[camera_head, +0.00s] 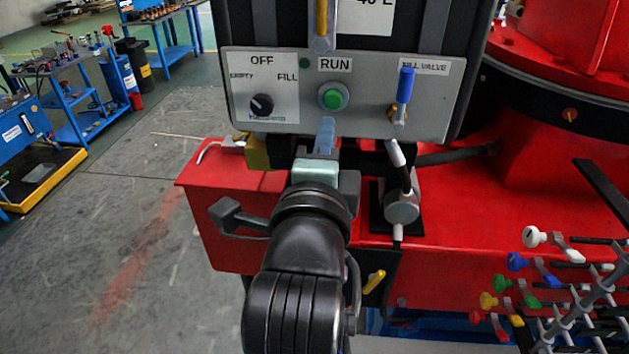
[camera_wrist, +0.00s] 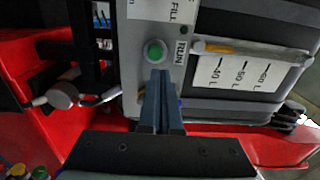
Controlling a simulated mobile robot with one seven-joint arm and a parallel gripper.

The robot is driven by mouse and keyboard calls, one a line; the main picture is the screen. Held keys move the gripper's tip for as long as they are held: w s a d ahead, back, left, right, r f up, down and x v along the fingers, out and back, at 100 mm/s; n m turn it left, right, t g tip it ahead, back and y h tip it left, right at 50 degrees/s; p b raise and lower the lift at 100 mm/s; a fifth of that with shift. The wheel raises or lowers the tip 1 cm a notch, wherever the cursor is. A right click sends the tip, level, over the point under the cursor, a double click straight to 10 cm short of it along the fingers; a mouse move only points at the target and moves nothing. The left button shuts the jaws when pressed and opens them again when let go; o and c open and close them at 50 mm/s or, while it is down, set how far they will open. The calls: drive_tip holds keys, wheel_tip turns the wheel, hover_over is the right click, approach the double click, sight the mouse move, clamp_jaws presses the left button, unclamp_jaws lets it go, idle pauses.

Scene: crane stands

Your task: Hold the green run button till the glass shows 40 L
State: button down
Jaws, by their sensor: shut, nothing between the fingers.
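The green run button (camera_head: 333,98) sits in a grey ring on the control panel under the RUN label. It also shows in the wrist view (camera_wrist: 154,51). My gripper (camera_head: 326,124) is shut and empty, its tips just below the button in the picture. In the wrist view my fingertips (camera_wrist: 159,76) point at the panel near the button; they do not cover it, and I see no clear contact. The sight glass (camera_head: 321,22) holds amber liquid and is cut off at the top. In the wrist view the glass (camera_wrist: 217,48) lies beside 40, 50 and 60 L marks; its exact level is unclear.
Left of the button is a black selector knob (camera_head: 262,105) with OFF, EMPTY and FILL labels. Right is the blue fill valve handle (camera_head: 405,86), standing upright. A hose fitting (camera_head: 402,208) hangs below it. A rack with coloured handles (camera_head: 560,290) stands at lower right.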

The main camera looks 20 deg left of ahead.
drive_tip(key=v, duration=0.1)
drive_tip(key=p+v, duration=0.1)
drive_tip(key=v, duration=0.3)
drive_tip(key=shift+f, duration=0.35)
drive_tip(key=shift+w, duration=0.2)
drive_tip(key=shift+s, duration=0.1)
idle(0.3)
idle(0.5)
